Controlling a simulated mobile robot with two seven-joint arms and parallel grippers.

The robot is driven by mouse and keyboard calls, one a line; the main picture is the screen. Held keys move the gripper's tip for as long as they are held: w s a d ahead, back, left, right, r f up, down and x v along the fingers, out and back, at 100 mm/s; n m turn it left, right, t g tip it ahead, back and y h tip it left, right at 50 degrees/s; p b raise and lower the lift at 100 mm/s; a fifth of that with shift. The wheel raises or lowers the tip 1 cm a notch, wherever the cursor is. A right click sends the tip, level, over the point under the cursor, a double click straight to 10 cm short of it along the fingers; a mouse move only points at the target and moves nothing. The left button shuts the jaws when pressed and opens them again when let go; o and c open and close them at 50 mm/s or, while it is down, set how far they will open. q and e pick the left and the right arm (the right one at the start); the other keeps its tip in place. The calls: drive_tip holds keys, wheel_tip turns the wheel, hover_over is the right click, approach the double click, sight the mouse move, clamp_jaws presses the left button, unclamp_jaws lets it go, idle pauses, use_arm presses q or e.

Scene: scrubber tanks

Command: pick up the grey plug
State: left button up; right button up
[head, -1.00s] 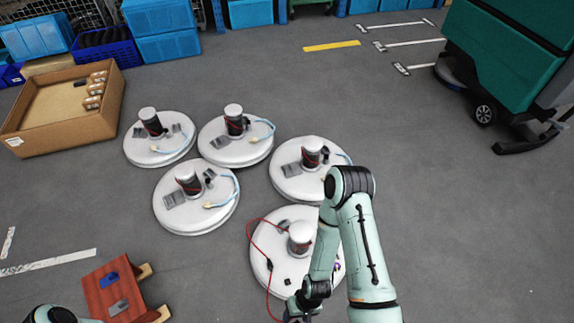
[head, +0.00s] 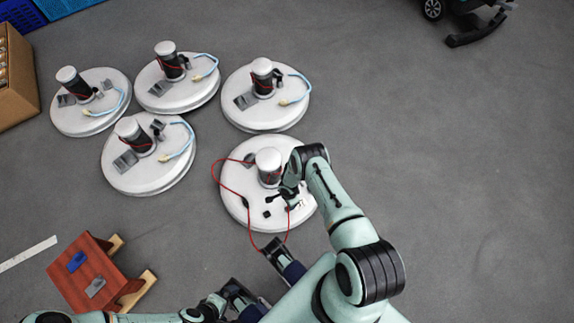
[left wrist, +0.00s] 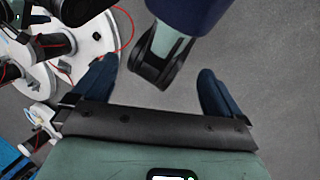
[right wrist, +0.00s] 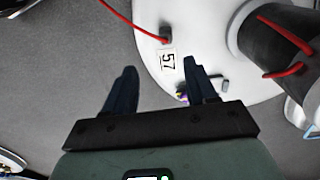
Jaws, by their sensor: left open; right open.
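A grey block (head: 96,287), which looks like the grey plug, lies on the red wooden stool (head: 70,295) at the lower left, beside a blue block (head: 76,262). My left gripper (head: 212,304) is right of the stool. In the left wrist view the same gripper (left wrist: 157,68) is open and empty, with part of my own body beyond its fingers. My right gripper (right wrist: 159,66) is open at the edge of the front white lid, with one finger over the lid and the other over the floor.
The front white lid (head: 238,180) carries a motor (head: 269,166) and a looping red cable (head: 213,175). Several more white lids with motors stand behind it. A cardboard box (head: 18,95) is at the left edge. Grey floor is clear on the right.

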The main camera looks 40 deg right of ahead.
drive_tip(key=shift+m, duration=0.3)
drive_tip(key=f, duration=0.1)
drive_tip(key=f+b, duration=0.2)
drive_tip(key=f, duration=0.1)
drive_tip(key=shift+w+d, duration=0.1)
drive_tip(key=shift+d, duration=0.25)
drive_tip(key=b, duration=0.3)
hover_over(288, 208)
wheel_tip(288, 208, down, 4)
drive_tip(key=shift+d+f, duration=0.15)
drive_tip(key=shift+f, duration=0.35)
wheel_tip(288, 208, down, 3)
drive_tip(key=shift+w+r+b, duration=0.1)
drive_tip(key=shift+b, duration=0.95)
wheel_tip(288, 208, down, 2)
drive_tip(key=shift+f+b, duration=0.1)
drive_tip(key=shift+b, duration=0.6)
use_arm(q)
drive_tip(key=w+a+f+t+y, duration=0.1)
drive_tip(key=w+a+f+t, duration=0.2)
drive_tip(key=w+f, duration=0.6)
drive_tip(key=shift+w+a+f+n+y, duration=0.35)
drive_tip(key=shift+a+f, duration=0.3)
drive_tip(key=shift+a, duration=0.6)
use_arm(e)
clamp_jaws()
